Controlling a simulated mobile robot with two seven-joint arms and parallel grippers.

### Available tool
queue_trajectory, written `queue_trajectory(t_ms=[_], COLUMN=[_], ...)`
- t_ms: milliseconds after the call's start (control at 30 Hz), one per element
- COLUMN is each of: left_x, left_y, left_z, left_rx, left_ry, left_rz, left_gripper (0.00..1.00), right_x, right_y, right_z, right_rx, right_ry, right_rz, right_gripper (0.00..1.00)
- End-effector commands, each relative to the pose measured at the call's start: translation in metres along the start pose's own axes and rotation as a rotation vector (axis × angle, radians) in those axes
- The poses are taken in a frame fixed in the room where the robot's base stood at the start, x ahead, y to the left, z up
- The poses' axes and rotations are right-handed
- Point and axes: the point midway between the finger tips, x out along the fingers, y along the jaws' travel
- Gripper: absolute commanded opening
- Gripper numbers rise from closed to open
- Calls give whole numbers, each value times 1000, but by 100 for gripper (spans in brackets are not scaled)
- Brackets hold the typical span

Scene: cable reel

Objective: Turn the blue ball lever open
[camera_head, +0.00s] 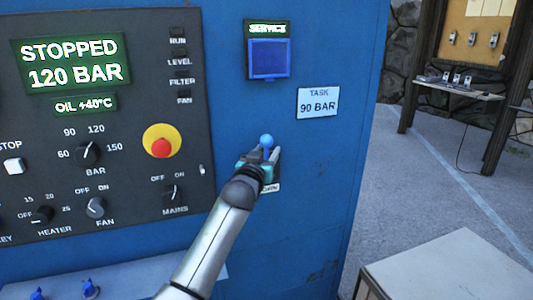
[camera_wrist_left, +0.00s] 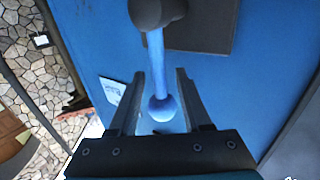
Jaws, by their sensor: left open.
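The blue ball lever (camera_head: 266,141) is on the blue cabinet face, just right of the dark control panel. In the left wrist view its ball (camera_wrist_left: 163,108) lies between the fingers, and its blue rod runs up to a dark round hub (camera_wrist_left: 156,12). My left gripper (camera_head: 262,158) is at the lever, with its open fingers (camera_wrist_left: 160,76) on either side of the rod and ball. A gap shows on both sides of the ball. In the head view my wrist hides the lever's lower part. My right gripper is in neither view.
The control panel (camera_head: 110,215) has knobs, a red button (camera_head: 161,148) and a display (camera_head: 70,63) reading STOPPED 120 BAR. A label (camera_head: 318,102) reads TASK 90 BAR. A blue service cover (camera_head: 269,58) sits above the lever. A pale box (camera_head: 455,265) stands at lower right.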

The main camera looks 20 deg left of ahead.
Motion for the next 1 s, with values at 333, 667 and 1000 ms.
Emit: queue_trajectory(t_ms=[333, 667, 1000], left_x=[0, 0, 0], left_y=[0, 0, 0], left_z=[0, 0, 0], left_rx=[0, 0, 0], left_ry=[1, 0, 0], left_rz=[0, 0, 0], left_gripper=[25, 0, 0], right_x=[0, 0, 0], right_y=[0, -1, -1], right_z=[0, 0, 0], right_rx=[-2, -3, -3], right_ry=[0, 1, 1], right_rz=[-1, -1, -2], right_gripper=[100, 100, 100])
